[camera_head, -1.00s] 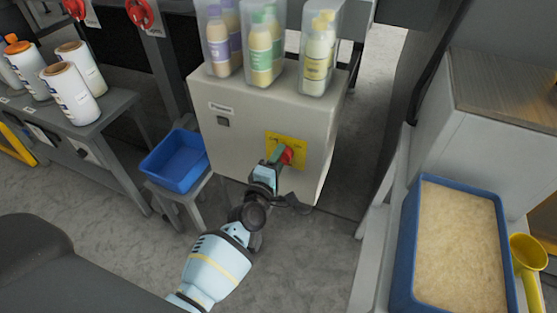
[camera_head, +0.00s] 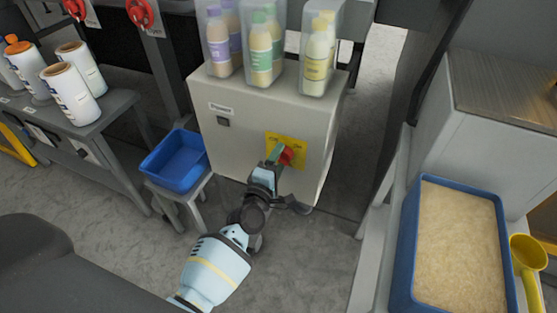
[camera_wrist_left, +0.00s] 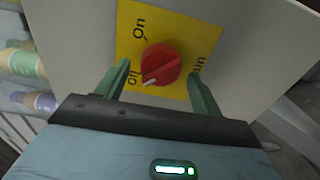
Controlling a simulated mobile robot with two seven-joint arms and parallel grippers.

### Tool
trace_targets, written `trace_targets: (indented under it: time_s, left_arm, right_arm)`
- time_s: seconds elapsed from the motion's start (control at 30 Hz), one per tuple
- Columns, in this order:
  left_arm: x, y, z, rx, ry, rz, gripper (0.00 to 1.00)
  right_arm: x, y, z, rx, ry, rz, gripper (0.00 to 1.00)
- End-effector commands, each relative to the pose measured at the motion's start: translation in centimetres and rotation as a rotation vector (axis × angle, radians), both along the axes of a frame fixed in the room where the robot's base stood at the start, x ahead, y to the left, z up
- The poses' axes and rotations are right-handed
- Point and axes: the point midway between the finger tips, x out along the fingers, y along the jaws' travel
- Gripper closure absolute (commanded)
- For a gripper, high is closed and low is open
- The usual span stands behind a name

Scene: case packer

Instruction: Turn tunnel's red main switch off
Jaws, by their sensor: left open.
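The red main switch (camera_head: 287,155) is a round knob on a yellow plate (camera_head: 299,144), on the front of a pale cabinet (camera_head: 240,148). In the left wrist view the red knob (camera_wrist_left: 160,65) has a white mark at its lower left, near the word "Off". "On" is printed above it. My left gripper (camera_head: 276,157) is open at the knob. In the wrist view its two green fingers (camera_wrist_left: 158,70) stand on either side of the knob, with a gap visible on each side. I cannot tell how deep they reach. My right gripper is not in view.
Clear bins with bottles (camera_head: 262,48) stand on the cabinet. A blue tray (camera_head: 175,160) sits on a small stand to the left. A blue-rimmed tub (camera_head: 410,235) and a yellow scoop (camera_head: 528,255) are at the right. Two other red switches (camera_head: 140,13) hang at the upper left.

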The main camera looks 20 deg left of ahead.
Motion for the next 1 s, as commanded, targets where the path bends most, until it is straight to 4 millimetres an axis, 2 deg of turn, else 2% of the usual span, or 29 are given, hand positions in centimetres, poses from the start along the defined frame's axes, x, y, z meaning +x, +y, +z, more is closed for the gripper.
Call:
trace_targets:
  time_s: [0.3, 0.5, 1.0]
  left_arm:
    - [-4.6, 0.1, -0.1, -0.001, 0.003, 0.000, 0.33]
    - [-6.7, 0.2, -0.1, -0.001, 0.002, 0.000, 0.33]
    - [-7.3, 0.2, 0.0, -0.001, 0.002, 0.000, 0.33]
  right_arm:
    - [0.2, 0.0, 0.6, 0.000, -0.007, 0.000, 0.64]
    - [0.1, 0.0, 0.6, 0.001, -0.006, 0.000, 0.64]
    - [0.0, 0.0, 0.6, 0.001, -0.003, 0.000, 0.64]
